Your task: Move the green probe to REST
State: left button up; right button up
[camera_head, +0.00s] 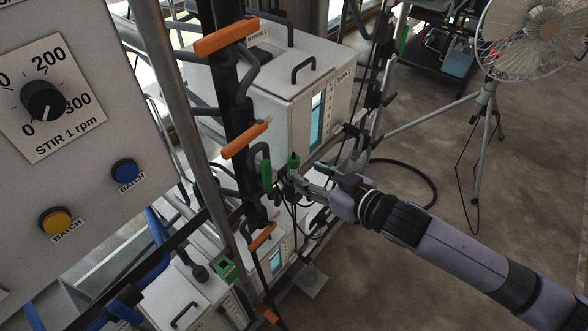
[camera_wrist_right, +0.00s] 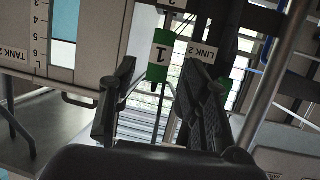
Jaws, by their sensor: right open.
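A small green handle (camera_head: 293,162) stands upright at the rack, right at the tips of my right gripper (camera_head: 298,180). A second, longer green handle (camera_head: 266,176) is just left of it. In the right wrist view a green block labelled 1 (camera_wrist_right: 159,58) shows between the two spread fingers of my right gripper (camera_wrist_right: 158,105), with a thin dark rod below it. The fingers are open and I see no grip on it. I cannot tell for certain which green piece is the probe. No REST label is readable. My left gripper is out of view.
A white tank unit (camera_head: 290,85) stands behind the rack, and dark posts with orange handles (camera_head: 245,138) are close left of my gripper. A control panel (camera_head: 85,120) fills the left. A green tag (camera_head: 227,268) is low on the rack. A fan (camera_head: 535,35) stands right; the floor between is mostly clear.

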aim_at(298, 169)
jog(key=shift+b+x, duration=0.4)
jog(key=shift+x, duration=2.7)
jog(key=shift+p, duration=0.35)
jog(key=shift+c, duration=0.5)
grip_shut()
